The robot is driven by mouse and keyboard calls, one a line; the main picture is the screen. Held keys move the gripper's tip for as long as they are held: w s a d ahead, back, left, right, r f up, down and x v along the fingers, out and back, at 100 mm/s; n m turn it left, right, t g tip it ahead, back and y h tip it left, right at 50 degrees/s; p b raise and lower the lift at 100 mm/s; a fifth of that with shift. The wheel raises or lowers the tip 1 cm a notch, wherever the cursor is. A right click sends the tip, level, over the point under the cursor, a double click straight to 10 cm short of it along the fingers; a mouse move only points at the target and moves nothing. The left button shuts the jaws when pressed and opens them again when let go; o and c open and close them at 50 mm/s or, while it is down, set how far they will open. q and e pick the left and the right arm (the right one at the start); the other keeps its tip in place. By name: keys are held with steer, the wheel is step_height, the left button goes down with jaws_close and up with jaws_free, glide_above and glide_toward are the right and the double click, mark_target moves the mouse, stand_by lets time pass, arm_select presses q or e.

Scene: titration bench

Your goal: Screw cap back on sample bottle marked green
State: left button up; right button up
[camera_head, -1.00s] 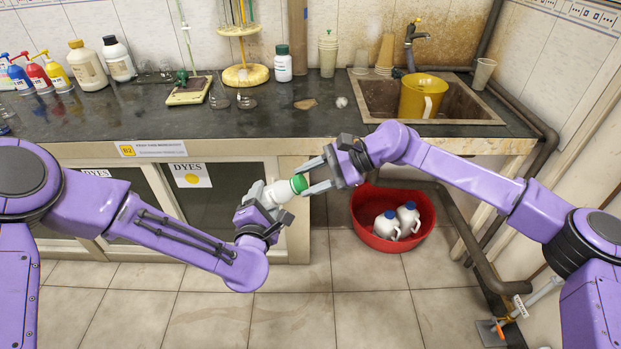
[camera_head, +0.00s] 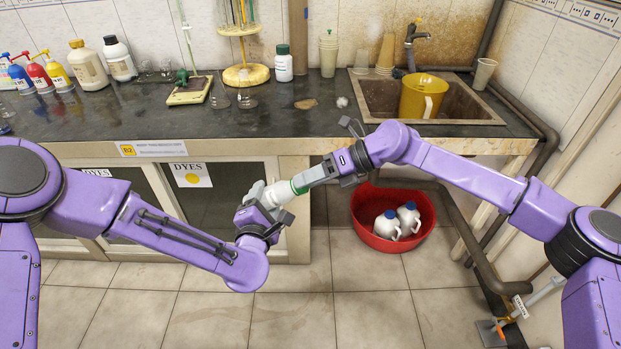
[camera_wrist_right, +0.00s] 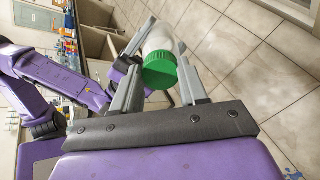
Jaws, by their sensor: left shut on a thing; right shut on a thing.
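The white sample bottle (camera_head: 279,193) is held in the air in front of the bench, tilted with its top toward the upper right in the head view. My left gripper (camera_head: 262,208) is shut around its body. The green cap (camera_wrist_right: 160,70) is at the bottle's top end, in line with it. My right gripper (camera_wrist_right: 160,82) is shut on the cap, one finger on each side. In the head view, its fingers hide most of the cap, leaving a green sliver (camera_head: 295,188). I cannot tell how far the cap is threaded on.
The dark bench (camera_head: 180,122) stands behind my grippers. On it are a white bottle with a dark green cap (camera_head: 283,64), a burette stand (camera_head: 245,75) and several reagent bottles. A red tub (camera_head: 367,234) with two white jugs is on the floor at right.

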arm_select(q)
steer(key=shift+w+a, duration=0.1)
arm_select(e)
steer(key=o, duration=0.8)
steer(key=shift+s+a, duration=0.15)
steer(key=shift+s, duration=0.05)
steer(key=shift+o, duration=1)
steer(key=n, duration=1.7)
steer(key=shift+w, duration=0.15)
steer(key=shift+f, duration=0.1)
